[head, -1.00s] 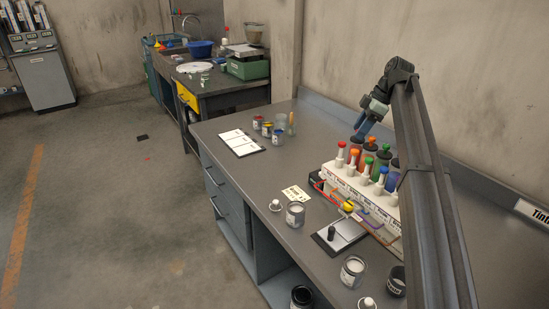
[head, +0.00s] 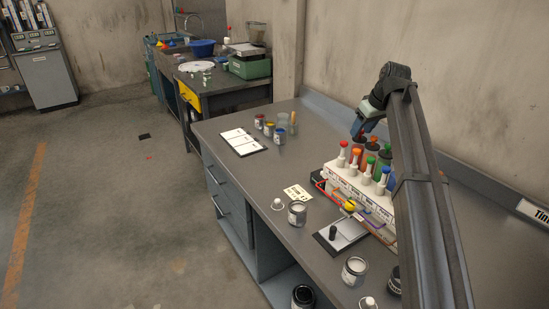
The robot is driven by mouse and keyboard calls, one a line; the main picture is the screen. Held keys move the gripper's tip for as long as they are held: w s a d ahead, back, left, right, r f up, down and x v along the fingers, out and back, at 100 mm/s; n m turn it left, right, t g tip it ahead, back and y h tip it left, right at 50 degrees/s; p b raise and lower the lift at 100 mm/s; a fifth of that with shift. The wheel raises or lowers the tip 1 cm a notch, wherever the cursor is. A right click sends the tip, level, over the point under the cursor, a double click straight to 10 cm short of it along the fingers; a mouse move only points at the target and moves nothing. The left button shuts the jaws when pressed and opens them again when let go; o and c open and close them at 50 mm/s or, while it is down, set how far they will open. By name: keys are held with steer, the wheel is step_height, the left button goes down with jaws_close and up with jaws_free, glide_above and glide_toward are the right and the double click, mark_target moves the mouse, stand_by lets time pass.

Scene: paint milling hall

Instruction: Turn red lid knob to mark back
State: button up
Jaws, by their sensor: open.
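A dispenser rack (head: 352,184) stands on the bench against the wall, with a front row of white-necked pieces topped in colour. The leftmost has a red top (head: 343,144); an orange, a green and a blue one follow to the right. Coloured canisters stand behind them, the leftmost a dark red canister (head: 360,144). My gripper (head: 357,131) is open and points down, just above or beside the dark red canister. I cannot tell whether it touches it. The red lid knob and any mark are too small or hidden behind the gripper.
More cans stand at the near edge.

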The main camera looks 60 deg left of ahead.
steer(key=m+t, duration=0.1)
steer(key=m, duration=0.1)
steer(key=m+t, duration=0.1)
steer(key=m, duration=0.2)
steer(key=shift+s+h, duration=0.15)
steer(key=shift+h, duration=0.15)
steer(key=m+t+h, duration=0.1)
steer(key=m, duration=0.3)
steer(key=shift+a, duration=0.15)
steer(key=d+r+m+t, duration=0.2)
steer(key=d+r+m, duration=0.1)
steer(key=r+m, duration=1.05)
steer(key=s+a+f, duration=0.9)
steer(key=s+f, duration=0.2)
steer(key=f, duration=0.1)
steer(key=s+a+f, duration=0.8)
steer(key=s+f, duration=0.4)
steer(key=shift+s+a+f, duration=0.15)
steer(key=shift+a+f, duration=0.15)
steer(key=shift+a, duration=0.05)
stand_by(0.6)
